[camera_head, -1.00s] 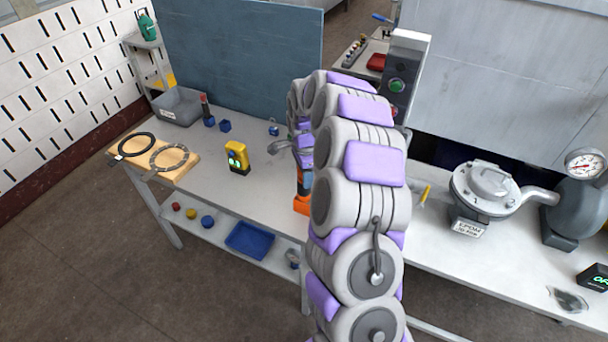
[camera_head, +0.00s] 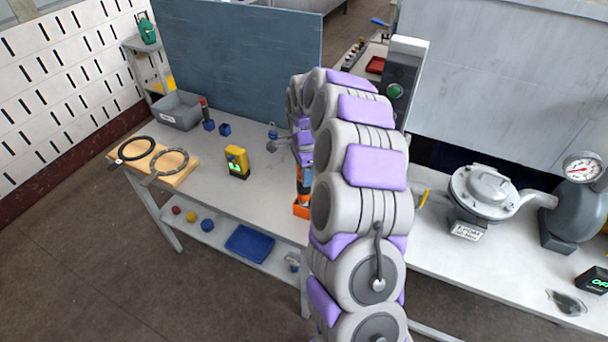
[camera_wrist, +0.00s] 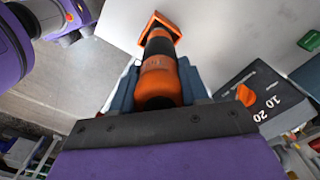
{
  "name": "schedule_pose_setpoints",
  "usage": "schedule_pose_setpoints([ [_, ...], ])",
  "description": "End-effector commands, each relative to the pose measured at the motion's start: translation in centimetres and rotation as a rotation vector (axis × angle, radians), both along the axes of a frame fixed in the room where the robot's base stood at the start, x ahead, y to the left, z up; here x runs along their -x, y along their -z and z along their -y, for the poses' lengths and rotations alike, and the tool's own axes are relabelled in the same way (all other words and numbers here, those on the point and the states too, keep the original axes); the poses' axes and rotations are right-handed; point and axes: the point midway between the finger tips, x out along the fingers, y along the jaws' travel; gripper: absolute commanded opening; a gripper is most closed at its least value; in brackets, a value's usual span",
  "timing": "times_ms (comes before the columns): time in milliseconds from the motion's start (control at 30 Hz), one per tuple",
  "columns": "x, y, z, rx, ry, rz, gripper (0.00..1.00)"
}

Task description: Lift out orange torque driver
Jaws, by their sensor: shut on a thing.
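The orange torque driver (camera_wrist: 160,72), orange with a black band, stands between the blue-grey fingers of my gripper (camera_wrist: 160,90) in the wrist view. The fingers are shut on it. Its far end meets a square orange piece (camera_wrist: 161,22); I cannot tell whether the two are touching or apart. In the head view the orange piece (camera_head: 300,209) is on the bench near its front edge, with a small part of the driver (camera_head: 303,184) above it. My arm hides the rest of the driver and most of the gripper there.
A yellow meter (camera_head: 237,162) stands left of the gripper on the bench. Rings on a wooden board (camera_head: 180,174) and a grey bin (camera_head: 180,112) are farther left. A flanged grey housing (camera_head: 485,190) and a gauge (camera_head: 584,167) stand right.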

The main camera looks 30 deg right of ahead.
Motion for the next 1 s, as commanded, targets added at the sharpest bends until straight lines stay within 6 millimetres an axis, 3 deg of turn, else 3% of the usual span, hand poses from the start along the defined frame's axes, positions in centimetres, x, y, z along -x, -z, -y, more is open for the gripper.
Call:
schedule_pose_setpoints([
  [1000, 0.0, -4.7, 0.0, -0.001, 0.001, 0.001, 0.08],
])
